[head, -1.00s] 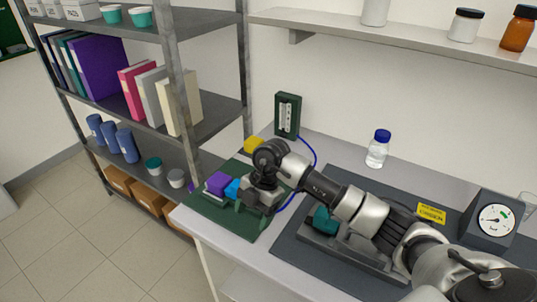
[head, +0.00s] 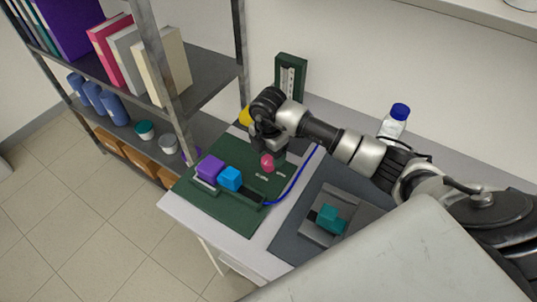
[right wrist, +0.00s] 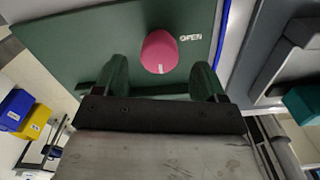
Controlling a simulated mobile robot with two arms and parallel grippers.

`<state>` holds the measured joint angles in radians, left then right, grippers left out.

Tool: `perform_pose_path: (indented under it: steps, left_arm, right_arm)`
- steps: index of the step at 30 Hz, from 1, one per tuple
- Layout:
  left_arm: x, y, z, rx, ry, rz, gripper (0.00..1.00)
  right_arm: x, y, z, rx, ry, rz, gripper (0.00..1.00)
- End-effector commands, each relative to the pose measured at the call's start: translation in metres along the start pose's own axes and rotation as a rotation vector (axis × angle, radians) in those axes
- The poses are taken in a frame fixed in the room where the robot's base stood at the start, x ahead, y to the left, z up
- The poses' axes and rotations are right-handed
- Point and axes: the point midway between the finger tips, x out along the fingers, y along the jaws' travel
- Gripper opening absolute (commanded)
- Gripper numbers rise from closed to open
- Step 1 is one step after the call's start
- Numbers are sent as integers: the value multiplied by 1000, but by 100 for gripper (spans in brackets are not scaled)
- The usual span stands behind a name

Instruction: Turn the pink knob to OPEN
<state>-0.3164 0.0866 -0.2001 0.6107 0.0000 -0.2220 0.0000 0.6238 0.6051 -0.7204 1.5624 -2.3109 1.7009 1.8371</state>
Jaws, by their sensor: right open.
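The pink knob (head: 267,162) stands on the green panel (head: 235,218) in the head view. In the right wrist view the pink knob (right wrist: 160,50) has a white mark on its lower edge, pointing toward my gripper. The word OPEN (right wrist: 189,37) is printed on the panel to the right of the knob. My right gripper (right wrist: 162,80) is open and empty. Its two fingers are spread to either side of the knob's line, and the knob shows beyond their tips, apart from them. In the head view the right gripper (head: 268,142) is beside the knob. My left gripper is not in view.
A purple block (head: 210,167) and a blue block (head: 231,178) sit on the panel left of the knob. A blue tube (head: 297,180) curves along its right. A teal block (head: 331,219) sits on a grey fixture. A blue-capped bottle (head: 393,124) stands behind my arm.

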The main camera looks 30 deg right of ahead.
Motion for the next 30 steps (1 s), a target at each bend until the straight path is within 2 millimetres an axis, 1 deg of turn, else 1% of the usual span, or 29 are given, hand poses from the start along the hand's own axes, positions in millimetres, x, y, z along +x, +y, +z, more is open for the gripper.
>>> perform_pose_path:
  steps: [3,6,7,11,17,21,26,27,30]
  left_arm:
    - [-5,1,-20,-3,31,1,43]
    - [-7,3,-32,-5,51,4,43]
    - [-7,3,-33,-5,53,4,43]
    - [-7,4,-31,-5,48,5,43]
    - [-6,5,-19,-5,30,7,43]
    - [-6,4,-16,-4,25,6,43]
    - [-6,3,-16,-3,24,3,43]
    - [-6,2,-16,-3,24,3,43]
    - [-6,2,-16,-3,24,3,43]
  right_arm:
    - [16,0,0,1,1,-1,71]
    - [25,0,0,0,1,0,71]
    - [27,0,0,0,1,0,71]
    - [31,0,0,0,0,0,71]
    - [31,0,0,0,0,1,71]
    - [31,0,0,0,0,1,50]
    - [30,0,0,0,0,1,25]
    - [30,0,0,0,0,1,22]
    - [30,0,0,-3,0,1,22]
